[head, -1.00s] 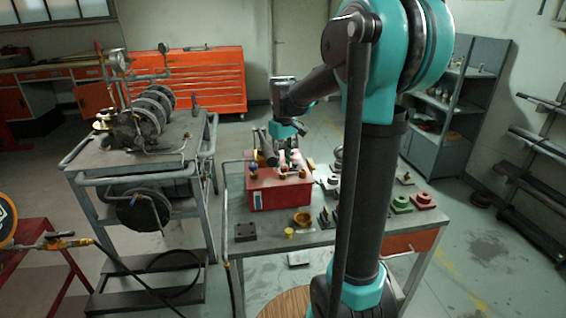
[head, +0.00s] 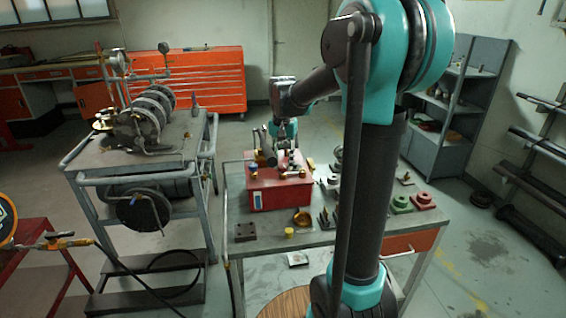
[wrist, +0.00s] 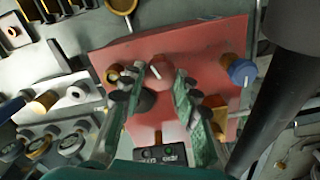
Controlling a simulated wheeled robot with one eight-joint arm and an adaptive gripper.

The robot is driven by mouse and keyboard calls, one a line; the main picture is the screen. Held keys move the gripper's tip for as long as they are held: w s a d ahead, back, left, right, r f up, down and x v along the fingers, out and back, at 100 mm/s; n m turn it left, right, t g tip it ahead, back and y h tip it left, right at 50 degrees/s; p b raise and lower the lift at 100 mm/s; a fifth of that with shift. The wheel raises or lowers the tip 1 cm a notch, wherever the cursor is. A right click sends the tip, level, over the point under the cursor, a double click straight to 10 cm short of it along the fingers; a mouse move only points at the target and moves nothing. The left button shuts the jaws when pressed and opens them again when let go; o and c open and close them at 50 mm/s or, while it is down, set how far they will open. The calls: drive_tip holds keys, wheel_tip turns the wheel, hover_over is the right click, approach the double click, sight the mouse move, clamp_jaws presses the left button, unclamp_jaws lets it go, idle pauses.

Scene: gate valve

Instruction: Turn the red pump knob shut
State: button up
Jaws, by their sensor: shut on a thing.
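The red pump knob (wrist: 162,79) sits near the middle of a red box's face in the wrist view, with a pale line on it. My gripper (wrist: 166,74) has its two green-padded fingers on either side of this knob, shut on it. The fingers hide parts of the knob's sides. In the head view my gripper (head: 283,143) is above the red box (head: 278,190), and the knob itself cannot be made out there.
A blue knob (wrist: 242,72) with a white mark is right of the red knob on the box. Brass fittings (wrist: 112,75) sit close beside the fingers. The workbench (head: 270,242) holds several loose parts. A pump cart (head: 145,165) stands at left.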

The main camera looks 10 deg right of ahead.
sight(283, 165)
drive_tip(key=shift+m, duration=1.9)
drive_tip(key=o, duration=1.2)
drive_tip(key=shift+c, duration=0.2)
wheel_tip(283, 165, up, 12)
